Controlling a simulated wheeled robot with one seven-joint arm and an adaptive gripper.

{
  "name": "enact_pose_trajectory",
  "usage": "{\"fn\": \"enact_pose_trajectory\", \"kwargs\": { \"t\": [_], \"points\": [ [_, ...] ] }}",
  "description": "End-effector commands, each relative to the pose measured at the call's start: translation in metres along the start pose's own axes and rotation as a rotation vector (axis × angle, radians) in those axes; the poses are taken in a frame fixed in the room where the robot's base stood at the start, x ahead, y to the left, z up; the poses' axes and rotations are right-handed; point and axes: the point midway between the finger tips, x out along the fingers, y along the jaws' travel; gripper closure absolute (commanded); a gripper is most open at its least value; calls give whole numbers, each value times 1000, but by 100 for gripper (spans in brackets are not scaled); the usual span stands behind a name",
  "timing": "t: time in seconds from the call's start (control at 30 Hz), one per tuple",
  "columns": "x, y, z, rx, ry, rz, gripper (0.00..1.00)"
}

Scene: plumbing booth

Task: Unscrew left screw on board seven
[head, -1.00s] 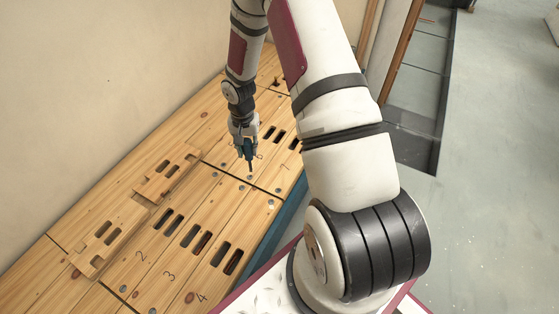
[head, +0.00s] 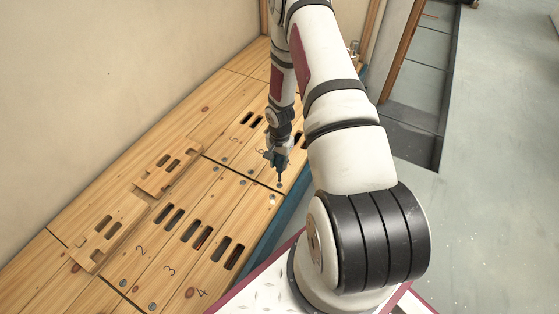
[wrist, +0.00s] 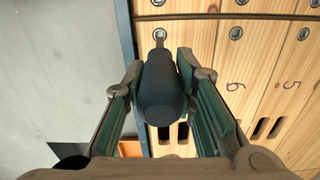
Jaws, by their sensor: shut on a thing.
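My gripper (head: 278,158) is shut on a dark screwdriver (wrist: 163,92) and holds it over the near right side of the boards. In the head view, the screwdriver (head: 280,176) points down, close to the blue edge. In the wrist view, its tip is at or just above a round metal screw (wrist: 159,34) near the end of the leftmost board (wrist: 195,40), beside boards 6 and 5. I cannot tell whether the tip touches the screw. My gripper and the screwdriver cover much of this board, so its number is hidden.
Board 6 (wrist: 236,70) and board 5 (wrist: 290,70) lie alongside, each with a screw near its end. A dark gap separates them from boards 2, 3 and 4 (head: 205,280). Two loose wooden pieces (head: 110,228) lie on top at the left. A wall (head: 110,80) rises behind.

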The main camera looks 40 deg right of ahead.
Motion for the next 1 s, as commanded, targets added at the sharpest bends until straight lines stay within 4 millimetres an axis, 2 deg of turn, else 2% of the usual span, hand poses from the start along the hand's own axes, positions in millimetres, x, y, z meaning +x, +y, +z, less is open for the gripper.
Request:
{"fn": "enact_pose_trajectory", "kwargs": {
  "t": [0.67, 1.0],
  "points": [
    [45, 0, 0, 0, 0, 0, 100],
    [42, 0, 0, -387, -1, -1, 100]
  ]
}}
